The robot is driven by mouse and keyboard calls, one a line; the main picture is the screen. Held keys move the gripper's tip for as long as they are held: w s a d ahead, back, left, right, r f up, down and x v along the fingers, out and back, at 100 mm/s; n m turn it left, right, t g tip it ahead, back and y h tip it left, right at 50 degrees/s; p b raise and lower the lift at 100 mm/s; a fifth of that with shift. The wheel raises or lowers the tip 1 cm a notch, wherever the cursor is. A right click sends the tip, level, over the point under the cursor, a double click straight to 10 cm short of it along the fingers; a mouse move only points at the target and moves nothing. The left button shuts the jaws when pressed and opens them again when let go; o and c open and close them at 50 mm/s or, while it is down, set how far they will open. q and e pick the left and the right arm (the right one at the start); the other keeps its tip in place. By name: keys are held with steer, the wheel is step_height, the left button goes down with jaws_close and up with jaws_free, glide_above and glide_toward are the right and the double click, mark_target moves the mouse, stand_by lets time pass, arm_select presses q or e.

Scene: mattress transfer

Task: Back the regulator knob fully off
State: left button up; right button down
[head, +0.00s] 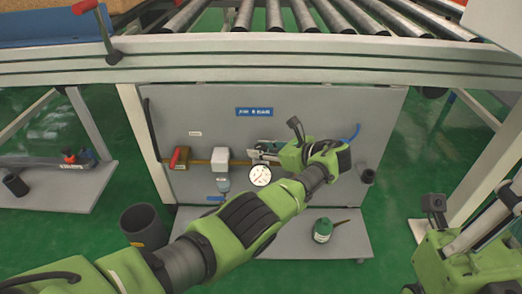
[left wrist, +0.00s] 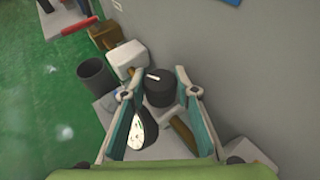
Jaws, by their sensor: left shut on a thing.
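The regulator knob (left wrist: 162,93) is a black round cap with a white mark on top, seen in the left wrist view. My left gripper (left wrist: 157,82) is shut on it, one finger on each side. In the head view my left gripper (head: 260,153) reaches the regulator from the right, and the fingers and green wrist hide most of the knob. The round white gauge (head: 260,175) hangs just below; it also shows in the left wrist view (left wrist: 142,130). My right gripper (head: 455,250) is at the lower right, away from the panel; its fingers are unclear.
A red-handled valve (head: 179,158) and a white block (head: 220,159) sit on the pipe left of the regulator. A green bottle (head: 322,230) stands on the shelf below. A dark bin (head: 145,227) stands at left. The conveyor frame (head: 300,68) crosses above.

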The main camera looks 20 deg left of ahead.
mark_target(260, 146)
arm_select(q)
steer(key=shift+f, duration=0.1)
steer(key=o, duration=0.9)
steer(key=shift+a, duration=0.1)
steer(key=shift+c, duration=0.2)
step_height(260, 146, up, 10)
